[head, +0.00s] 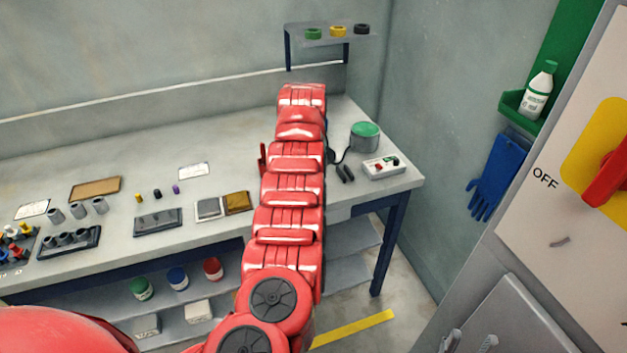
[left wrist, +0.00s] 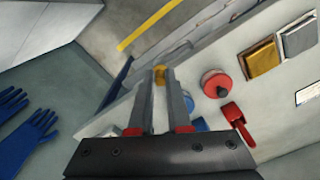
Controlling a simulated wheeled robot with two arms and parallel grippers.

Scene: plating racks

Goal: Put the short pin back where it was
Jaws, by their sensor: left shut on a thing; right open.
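My left gripper (left wrist: 160,85) shows in the left wrist view, with its two grey fingers shut on a small rounded yellow-orange piece (left wrist: 160,72) at the tips. The view is too coarse to tell whether this is the short pin. In the head view, a red arm of mine hides the middle of the bench and my left gripper. Small yellow (head: 138,198), black (head: 157,193) and purple (head: 176,189) pieces stand in a row on the bench. A rack of coloured pins (head: 14,256) is at the far left. My right gripper is not visible.
The bench (head: 115,262) holds grey cylinders (head: 78,210), a dark tray (head: 158,222), a green-topped pot (head: 365,136) and a white box (head: 384,167). A small raised shelf (head: 348,32) stands behind. Left wrist view shows a red round object (left wrist: 215,83) and a red-handled object (left wrist: 238,125).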

